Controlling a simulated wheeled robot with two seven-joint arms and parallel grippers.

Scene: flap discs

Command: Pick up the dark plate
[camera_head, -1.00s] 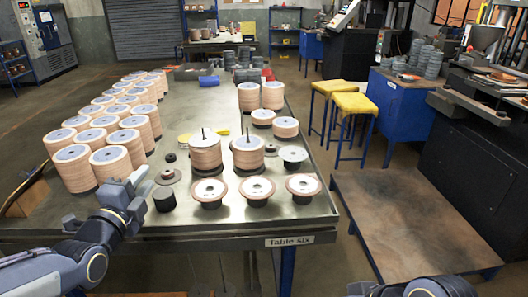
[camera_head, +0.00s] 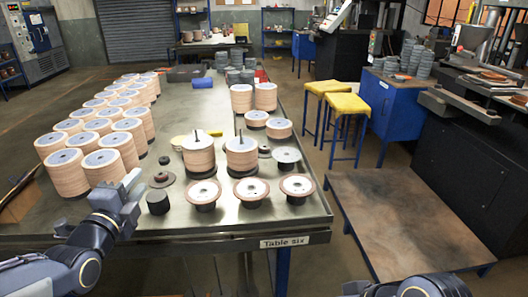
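A flat dark disc with a raised centre, seemingly the dark plate (camera_head: 161,180), lies on the metal table (camera_head: 225,216), left of the front stacks of discs. A short black cylinder (camera_head: 158,202) stands just in front of it. My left gripper (camera_head: 134,184) is over the table's front left part, left of the plate and the cylinder and apart from both. Its fingers look parted, with nothing seen between them. Of my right arm, only a part shows at the bottom right edge; its gripper is out of view.
Rows of tan disc stacks (camera_head: 67,174) fill the table's left side. Two stacks on spindles (camera_head: 198,156) and several single discs on dark stands (camera_head: 204,192) are at the front right. A low platform (camera_head: 405,218) and yellow stools (camera_head: 349,104) stand to the right.

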